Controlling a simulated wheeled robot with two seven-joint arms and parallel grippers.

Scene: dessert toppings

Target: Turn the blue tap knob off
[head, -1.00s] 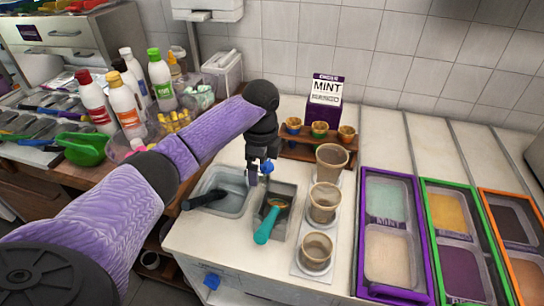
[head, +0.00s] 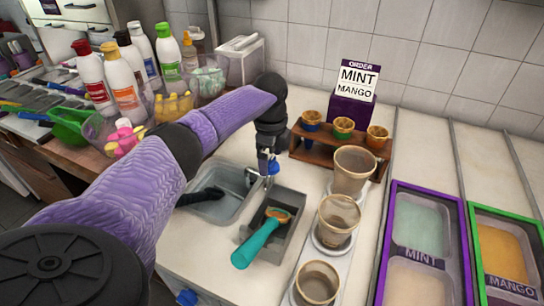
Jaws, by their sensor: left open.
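A small blue knob (head: 273,168) sits on the tap at the back right corner of the grey sink basin (head: 222,205). My left gripper (head: 266,172) points down at this knob, open, with its fingers right beside it. I cannot tell whether they touch it, and the gripper hides part of the tap. Another blue knob-like piece (head: 187,297) shows low on the counter's front face, cut by the picture's bottom edge. My right gripper is not in view.
A metal well (head: 288,232) holds a teal-handled scoop (head: 256,243). Several clear cups (head: 338,218) stand in a row to the right. A wooden cone rack (head: 318,150) and order sign (head: 354,85) stand behind. Several bottles (head: 128,88) are at left.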

